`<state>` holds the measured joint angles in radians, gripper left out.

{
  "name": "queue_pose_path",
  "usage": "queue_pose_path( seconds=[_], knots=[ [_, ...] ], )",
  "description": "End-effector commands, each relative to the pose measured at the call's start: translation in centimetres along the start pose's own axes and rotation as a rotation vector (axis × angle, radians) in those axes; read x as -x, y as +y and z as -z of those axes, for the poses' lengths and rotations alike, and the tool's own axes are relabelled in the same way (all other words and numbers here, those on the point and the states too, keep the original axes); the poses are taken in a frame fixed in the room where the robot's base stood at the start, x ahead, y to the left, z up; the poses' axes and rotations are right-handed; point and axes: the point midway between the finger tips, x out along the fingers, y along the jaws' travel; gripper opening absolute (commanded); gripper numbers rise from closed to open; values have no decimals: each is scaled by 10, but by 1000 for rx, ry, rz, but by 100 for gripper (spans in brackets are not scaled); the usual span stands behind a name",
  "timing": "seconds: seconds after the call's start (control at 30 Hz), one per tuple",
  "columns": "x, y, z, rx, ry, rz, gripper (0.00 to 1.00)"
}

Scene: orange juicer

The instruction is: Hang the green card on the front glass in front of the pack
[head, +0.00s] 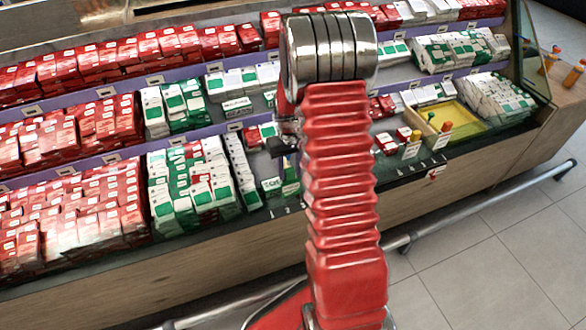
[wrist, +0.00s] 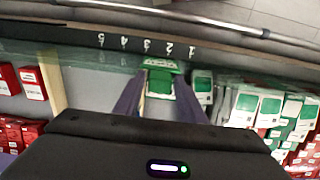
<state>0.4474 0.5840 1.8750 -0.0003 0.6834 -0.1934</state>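A green item with pale print (wrist: 160,65), which looks like the green card, is by the front glass near the numbers 2 and 3 in the wrist view. A green and white piece (wrist: 160,88) sits right below it; I cannot tell whether it is a separate pack. My gripper's (wrist: 160,78) two dark fingers lie on either side of the green. Contact with it is not clear. In the head view, green shows (head: 291,184) under my gripper (head: 287,150), which is mostly hidden by my red arm. A small green and white pack (head: 271,186) stands just left of it.
Green and white packs (head: 190,190) and red packs (head: 70,220) fill the left shelves. A yellow tray (head: 448,122) is at right. Numbers mark the front glass, with a metal rail (head: 480,205) outside. The shelf floor between the green item and the red packs at left is mostly bare in the wrist view.

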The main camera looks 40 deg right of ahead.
Motion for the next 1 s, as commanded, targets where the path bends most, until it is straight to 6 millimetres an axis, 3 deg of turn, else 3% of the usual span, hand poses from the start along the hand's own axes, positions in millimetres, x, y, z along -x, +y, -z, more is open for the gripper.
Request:
queue_pose_path(
  seconds=[0.13,0.57,1.0],
  knots=[
    [0,0,0,0,0,0,48],
    [8,0,0,0,1,0,48],
    [77,0,0,0,3,-1,48]
  ],
)
